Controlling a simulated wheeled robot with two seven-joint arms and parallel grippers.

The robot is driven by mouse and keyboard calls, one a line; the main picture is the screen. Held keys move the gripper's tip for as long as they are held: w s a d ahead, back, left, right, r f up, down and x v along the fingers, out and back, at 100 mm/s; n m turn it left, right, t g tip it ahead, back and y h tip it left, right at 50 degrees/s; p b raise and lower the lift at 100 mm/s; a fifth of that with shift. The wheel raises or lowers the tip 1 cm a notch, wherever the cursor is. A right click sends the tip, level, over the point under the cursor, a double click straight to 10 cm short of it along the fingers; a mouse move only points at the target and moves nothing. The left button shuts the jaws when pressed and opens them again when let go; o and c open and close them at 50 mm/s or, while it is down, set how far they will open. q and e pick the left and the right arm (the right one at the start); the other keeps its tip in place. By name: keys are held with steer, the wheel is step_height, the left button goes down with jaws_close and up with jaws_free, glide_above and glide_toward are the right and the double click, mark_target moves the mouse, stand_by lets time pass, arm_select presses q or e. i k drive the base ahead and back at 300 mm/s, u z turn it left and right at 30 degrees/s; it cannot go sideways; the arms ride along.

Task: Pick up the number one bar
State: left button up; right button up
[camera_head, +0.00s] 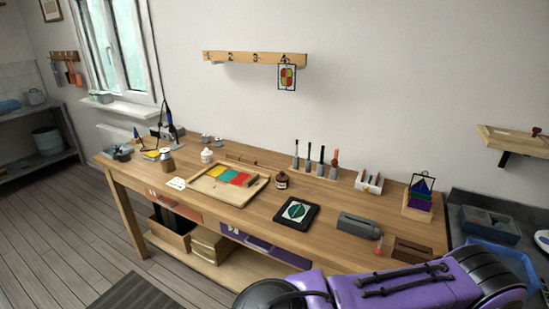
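I cannot pick out a bar marked with the number one. A wooden wall rail (240,57) carries small number marks, with 2, 3 and 4 the most legible. A framed coloured glass panel (287,77) hangs under its right end. Several slim upright tools with dark or reddish tops stand in a wooden rack (313,177) at the back of the workbench; any numbers on them are too small to read. Neither gripper shows in the head view, so I cannot tell their state.
A wall shelf (517,141) juts out at right.

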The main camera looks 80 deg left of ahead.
mark_target(237, 157)
steer(key=u, duration=2.85)
